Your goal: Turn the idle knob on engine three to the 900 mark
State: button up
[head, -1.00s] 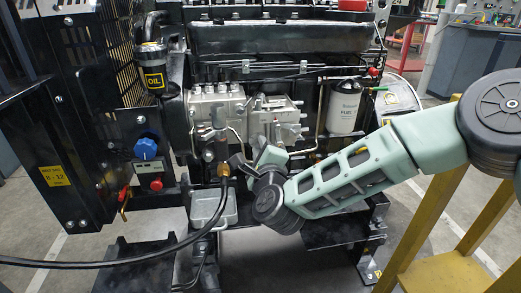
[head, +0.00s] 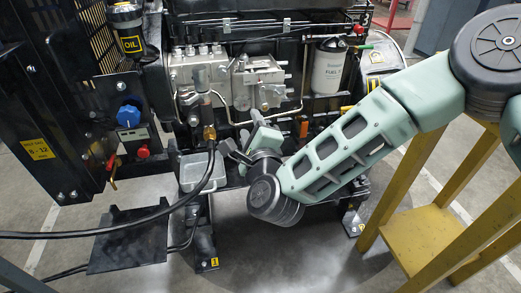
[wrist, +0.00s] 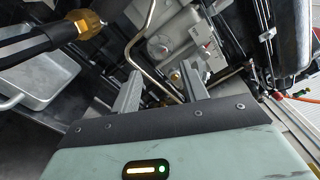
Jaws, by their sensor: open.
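A blue knob (head: 129,116) sits on the black panel at the left of the engine in the head view. A small display (head: 134,134) and a red button (head: 143,152) are just below it. The mark that the knob points to is too small to read. My gripper (head: 240,148) is to the right of the knob, well apart from it, in front of the engine's lower middle. In the wrist view, my gripper (wrist: 163,88) has its two fingers spread with nothing held between them. The knob is not in the wrist view.
A black hose with a brass fitting (head: 209,132) hangs between the knob and my gripper; the fitting also shows in the wrist view (wrist: 82,22). A metal tray (head: 196,170) is below it. A yellow stand (head: 440,230) is at the right, near my arm.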

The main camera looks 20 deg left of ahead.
jog(key=p+v, duration=0.1)
jog(key=v, duration=0.9)
jog(key=shift+d, duration=0.1)
jog(key=s+d+r+n+g+h, duration=0.35)
jog(key=s+d+n+g, duration=0.45)
jog(key=d+n, duration=0.5)
jog(key=s+d+r+n+g+h, duration=0.2)
jog(key=s+d+n+g+h, duration=0.4)
jog(key=d+n, duration=0.7)
notch_tip(320, 180, up, 27)
jog(key=s+d+m+g+p, duration=0.1)
jog(key=p, duration=2.7)
jog(key=shift+s+d+r+m+y, duration=0.2)
jog(key=shift+m+y, duration=0.1)
jog(key=shift+y, duration=0.15)
